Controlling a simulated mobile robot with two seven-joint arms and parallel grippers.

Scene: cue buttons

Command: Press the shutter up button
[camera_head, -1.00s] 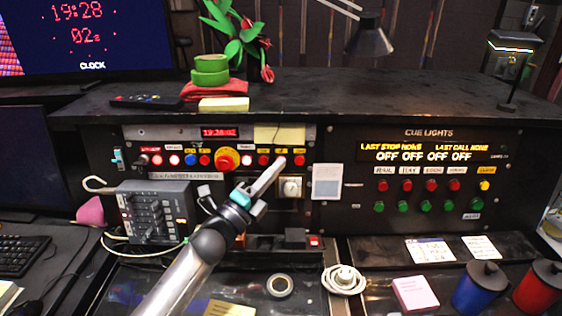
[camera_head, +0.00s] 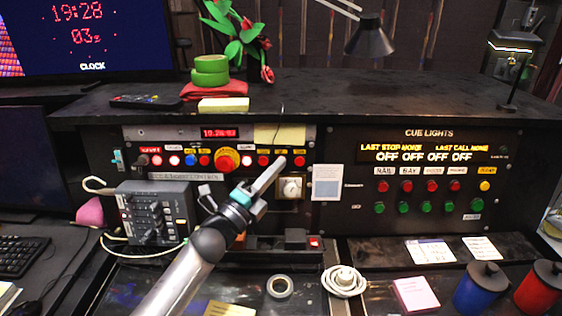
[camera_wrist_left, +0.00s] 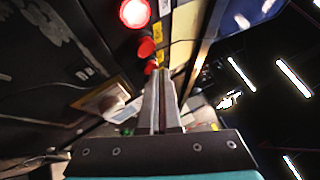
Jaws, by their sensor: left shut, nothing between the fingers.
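The left control panel (camera_head: 137,132) carries a row of buttons under small labels that I cannot read, so I cannot tell which is the shutter up button. Its right part has a red button (camera_head: 263,160) and another at the far right end (camera_head: 299,161). My left gripper (camera_head: 281,161) is shut and empty, its tips in front of the panel between these two, covering part of the row. In the left wrist view, a lit red button (camera_wrist_left: 134,13) and a red button (camera_wrist_left: 146,47) lie up and left of the shut fingertips (camera_wrist_left: 161,72). I cannot tell whether the tips touch a button.
A large red knob on a yellow base (camera_head: 227,159) sits left of the gripper. A white rotary switch (camera_head: 291,187) is just below the tips. The cue lights panel (camera_head: 345,215) is at right. A grey mixer box (camera_head: 155,210) stands at left.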

